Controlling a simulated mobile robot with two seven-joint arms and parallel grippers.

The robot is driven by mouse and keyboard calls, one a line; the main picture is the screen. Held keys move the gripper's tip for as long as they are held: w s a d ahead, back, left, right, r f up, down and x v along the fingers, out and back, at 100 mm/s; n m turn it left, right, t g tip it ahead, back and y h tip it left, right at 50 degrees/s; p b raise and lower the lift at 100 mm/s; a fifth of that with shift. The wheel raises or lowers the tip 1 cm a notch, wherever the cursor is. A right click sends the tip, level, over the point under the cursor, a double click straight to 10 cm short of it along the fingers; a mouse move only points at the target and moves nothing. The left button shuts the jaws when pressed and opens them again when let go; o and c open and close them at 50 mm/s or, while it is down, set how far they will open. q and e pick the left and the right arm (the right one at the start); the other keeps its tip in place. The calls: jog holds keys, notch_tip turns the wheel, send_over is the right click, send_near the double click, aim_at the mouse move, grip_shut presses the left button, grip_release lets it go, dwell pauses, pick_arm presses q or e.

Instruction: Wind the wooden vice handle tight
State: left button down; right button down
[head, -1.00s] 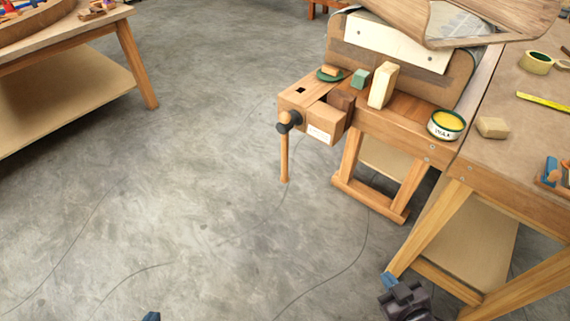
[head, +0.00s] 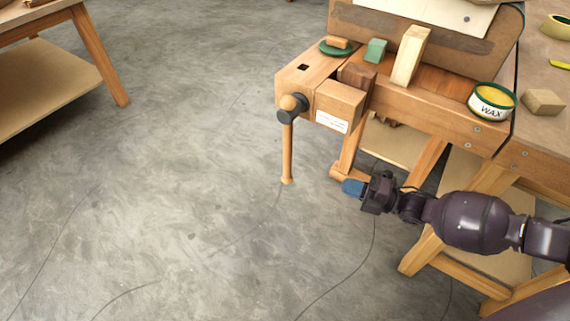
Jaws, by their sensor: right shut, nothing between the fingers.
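The wooden vice handle (head: 287,152) hangs straight down from a dark round hub (head: 291,107) at the front left of the vice. The vice's wooden jaw block (head: 338,106) carries a white label and sits at the left end of the bench. My right gripper (head: 352,188) has blue fingertips and is shut and empty. It is to the right of the handle's lower end, apart from it, with its fingers pointing left. My left gripper is not in view.
On the bench stand a wax tin (head: 491,102), an upright wood block (head: 410,56), a green block (head: 376,50) and a green disc (head: 337,48). A bench leg is close behind my right gripper. The floor (head: 190,180) around the handle's left side is clear.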

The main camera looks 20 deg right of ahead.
pick_arm(q)
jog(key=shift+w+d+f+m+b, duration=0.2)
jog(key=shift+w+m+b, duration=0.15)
jog(key=shift+b, duration=0.8)
pick_arm(e)
jog(key=x, duration=1.4)
jog(key=shift+w+r+n+y, duration=0.25)
jog(key=shift+w+n+y, duration=0.05)
jog(key=shift+n, duration=0.1)
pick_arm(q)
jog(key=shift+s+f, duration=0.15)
